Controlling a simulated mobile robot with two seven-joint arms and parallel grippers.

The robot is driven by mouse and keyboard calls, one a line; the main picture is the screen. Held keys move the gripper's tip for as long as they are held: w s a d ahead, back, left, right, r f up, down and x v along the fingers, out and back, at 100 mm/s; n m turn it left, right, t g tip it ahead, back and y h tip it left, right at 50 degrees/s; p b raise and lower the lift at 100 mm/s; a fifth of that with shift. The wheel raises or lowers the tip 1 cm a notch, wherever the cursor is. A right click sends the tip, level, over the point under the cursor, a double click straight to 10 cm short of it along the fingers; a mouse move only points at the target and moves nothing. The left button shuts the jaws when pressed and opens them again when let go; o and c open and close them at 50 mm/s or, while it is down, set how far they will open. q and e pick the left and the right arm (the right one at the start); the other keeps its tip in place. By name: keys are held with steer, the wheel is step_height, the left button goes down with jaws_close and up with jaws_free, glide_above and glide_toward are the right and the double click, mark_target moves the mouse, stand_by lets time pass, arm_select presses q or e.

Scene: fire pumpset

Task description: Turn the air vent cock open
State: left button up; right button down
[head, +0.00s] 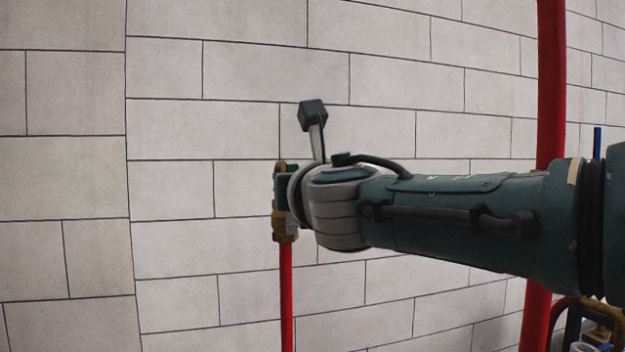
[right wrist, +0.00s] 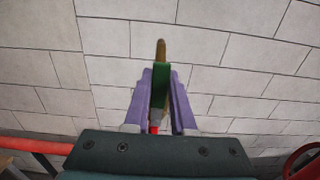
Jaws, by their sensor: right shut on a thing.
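The air vent cock (head: 284,237) is a small brass fitting on top of a thin red pipe (head: 286,300) in front of the wall in the head view. My right gripper (head: 281,190) reaches it from the right and covers much of it. In the right wrist view, the purple fingers of my right gripper (right wrist: 161,88) are shut on the cock's green handle (right wrist: 160,80). A brass end (right wrist: 161,50) shows beyond the handle. The angle of the handle against the pipe is hard to tell. My left gripper is in neither view.
A pale block wall (head: 210,190) stands behind the cock. A thick red pipe (head: 551,80) runs upright behind my right arm. Part of a red wheel (right wrist: 305,165) shows at the lower right of the wrist view. The space left of the cock is clear.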

steer(key=shift+f, duration=0.1)
stand_by(0.3)
steer(key=c, duration=0.7)
jaws_free()
steer(key=shift+c, duration=0.2)
steer(key=p+v, duration=0.1)
steer(key=v, duration=0.9)
